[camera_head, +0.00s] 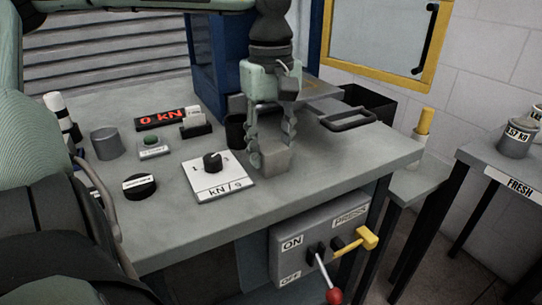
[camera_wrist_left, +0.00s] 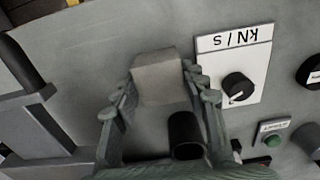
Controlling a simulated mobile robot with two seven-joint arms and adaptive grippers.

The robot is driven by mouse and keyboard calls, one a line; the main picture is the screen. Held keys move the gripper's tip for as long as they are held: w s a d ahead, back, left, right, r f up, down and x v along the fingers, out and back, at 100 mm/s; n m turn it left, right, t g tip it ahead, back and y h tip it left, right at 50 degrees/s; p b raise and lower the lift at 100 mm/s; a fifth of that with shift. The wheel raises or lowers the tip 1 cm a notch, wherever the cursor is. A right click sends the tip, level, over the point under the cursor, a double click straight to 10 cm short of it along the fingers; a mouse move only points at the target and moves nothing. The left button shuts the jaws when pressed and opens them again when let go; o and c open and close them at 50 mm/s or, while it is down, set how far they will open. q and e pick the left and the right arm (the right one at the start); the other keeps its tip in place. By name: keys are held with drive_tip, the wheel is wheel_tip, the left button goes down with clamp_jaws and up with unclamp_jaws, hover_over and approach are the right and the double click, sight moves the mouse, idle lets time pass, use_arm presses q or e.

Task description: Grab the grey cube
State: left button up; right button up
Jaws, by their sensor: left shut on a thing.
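The grey cube (camera_head: 276,158) is at the front part of the grey table (camera_head: 310,183), right of the white dial plate. My left gripper (camera_head: 271,146) reaches down from above and is shut on the cube, with a finger on either side. In the left wrist view the cube (camera_wrist_left: 157,78) sits between the fingertips of my left gripper (camera_wrist_left: 163,82). I cannot tell whether the cube touches the tabletop. My right gripper does not show.
Left of the cube are the dial plate (camera_head: 219,183), a black round knob (camera_head: 140,186) and a red-lit display (camera_head: 160,119). A dark cup (camera_wrist_left: 186,136) stands close to the gripper. A control box (camera_head: 330,238) with levers hangs below the table's front edge.

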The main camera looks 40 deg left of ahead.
use_arm(q)
drive_tip(key=shift+c, duration=1.4)
drive_tip(key=shift+r, duration=0.15)
